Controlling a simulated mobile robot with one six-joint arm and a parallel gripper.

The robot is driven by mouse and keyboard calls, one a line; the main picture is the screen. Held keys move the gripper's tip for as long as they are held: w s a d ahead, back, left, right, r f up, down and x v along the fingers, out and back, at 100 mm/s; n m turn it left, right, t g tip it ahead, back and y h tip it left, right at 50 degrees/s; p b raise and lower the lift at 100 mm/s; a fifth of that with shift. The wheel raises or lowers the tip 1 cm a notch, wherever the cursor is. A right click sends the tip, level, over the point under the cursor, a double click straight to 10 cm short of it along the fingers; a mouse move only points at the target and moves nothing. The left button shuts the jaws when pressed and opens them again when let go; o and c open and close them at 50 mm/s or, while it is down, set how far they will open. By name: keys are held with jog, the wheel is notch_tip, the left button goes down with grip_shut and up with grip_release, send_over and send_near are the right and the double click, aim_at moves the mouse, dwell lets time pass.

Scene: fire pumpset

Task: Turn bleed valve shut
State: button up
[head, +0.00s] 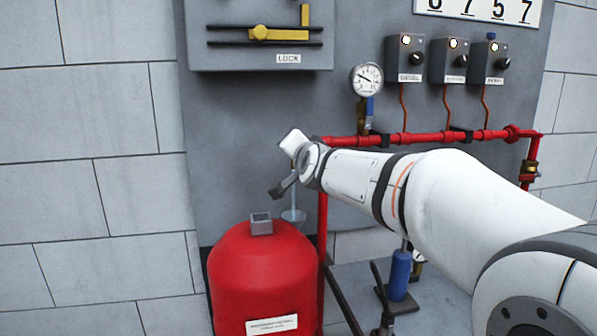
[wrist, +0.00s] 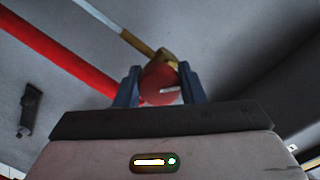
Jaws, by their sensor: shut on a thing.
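The bleed valve shows in the wrist view as a round red knob (wrist: 160,86) with a pale mark on its face, on a brass body (wrist: 138,44) joined to a light pipe. My gripper (wrist: 158,76) has its two dark blue fingers shut on the knob, one on each side. In the head view the end of my arm is near the left end of the red pipe, above the red tank (head: 262,275). My wrist hides the knob and fingers there.
A red pipe (head: 430,138) runs along the grey panel, with a pressure gauge (head: 367,79) above it. Several switch boxes (head: 449,60) and a lock slide box (head: 262,36) are higher up.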

jog(key=shift+m+b, duration=1.1)
jog(key=shift+m+y+b, duration=0.3)
jog(key=shift+m+b, duration=0.8)
jog(key=shift+b, duration=0.1)
jog(key=shift+f+m+b, duration=0.1)
jog(key=shift+m+b, duration=0.55)
jog(key=shift+m, duration=0.15)
jog(key=shift+m+y+b, duration=0.5)
jog(key=shift+m+b, duration=0.4)
jog(key=shift+m, duration=0.8)
jog(key=o, duration=1)
jog(key=shift+c, duration=0.2)
